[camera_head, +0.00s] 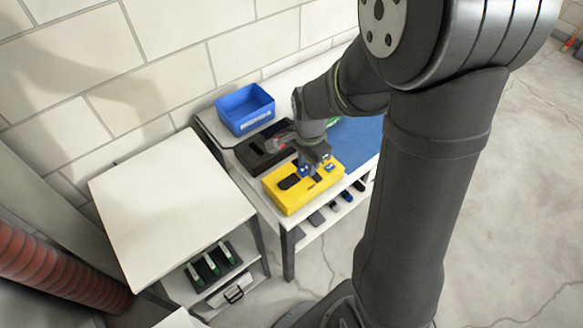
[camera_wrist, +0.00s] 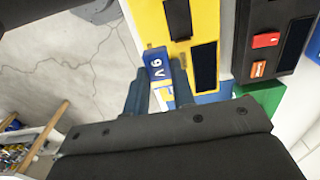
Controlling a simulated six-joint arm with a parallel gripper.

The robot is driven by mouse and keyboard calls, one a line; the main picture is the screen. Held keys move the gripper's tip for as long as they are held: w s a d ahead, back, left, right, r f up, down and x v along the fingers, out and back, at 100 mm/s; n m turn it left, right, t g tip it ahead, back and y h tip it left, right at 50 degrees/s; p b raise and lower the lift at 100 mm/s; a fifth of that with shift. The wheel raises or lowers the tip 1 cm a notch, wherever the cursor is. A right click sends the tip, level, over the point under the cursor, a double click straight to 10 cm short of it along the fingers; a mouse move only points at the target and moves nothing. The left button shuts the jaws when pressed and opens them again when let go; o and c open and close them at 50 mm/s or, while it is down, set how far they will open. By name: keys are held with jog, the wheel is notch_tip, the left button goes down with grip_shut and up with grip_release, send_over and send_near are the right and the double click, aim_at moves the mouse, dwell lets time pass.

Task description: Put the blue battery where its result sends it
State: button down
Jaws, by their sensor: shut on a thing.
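The blue battery (camera_wrist: 158,62), marked 9 V, is between the fingertips of my gripper (camera_wrist: 159,74) in the wrist view. My gripper is shut on it, beside the edge of a yellow box (camera_wrist: 206,22) with dark slots on its face. Whether the battery touches the box cannot be told. In the head view my gripper (camera_head: 316,166) is over the yellow box (camera_head: 292,203), with small blue patches by its fingers. I cannot tell there which patch is the battery. A blue bin (camera_head: 236,122) stands at the back of the white table.
A black device (camera_wrist: 288,15) with a red part (camera_wrist: 266,40) and an orange label lies beside the yellow box. A blue mat (camera_head: 358,140) covers the table's right side. Dark and blue items lie on the shelf below. A white-topped shelf unit (camera_head: 165,200) stands left.

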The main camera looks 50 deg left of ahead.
jog(key=w+d+r, duration=0.4)
jog(key=d, duration=0.1)
jog(key=shift+w+d, duration=0.15)
jog(key=shift+d, duration=0.15)
jog(key=shift+a, duration=0.1)
jog(key=w+a+f, duration=0.3)
jog(key=w+a, duration=0.6)
jog(key=a, duration=0.3)
jog(key=w+a+f, duration=0.2)
jog(key=w+a, duration=0.8)
jog(key=a, duration=0.2)
jog(key=shift+s+d+f, duration=0.1)
jog(key=shift+d+f, duration=0.05)
jog(key=shift+f, duration=2.9)
jog(key=c, duration=1.1)
grip_release()
jog(key=shift+r, duration=0.1)
notch_tip(320, 180, up, 17)
jog(key=shift+r, duration=0.15)
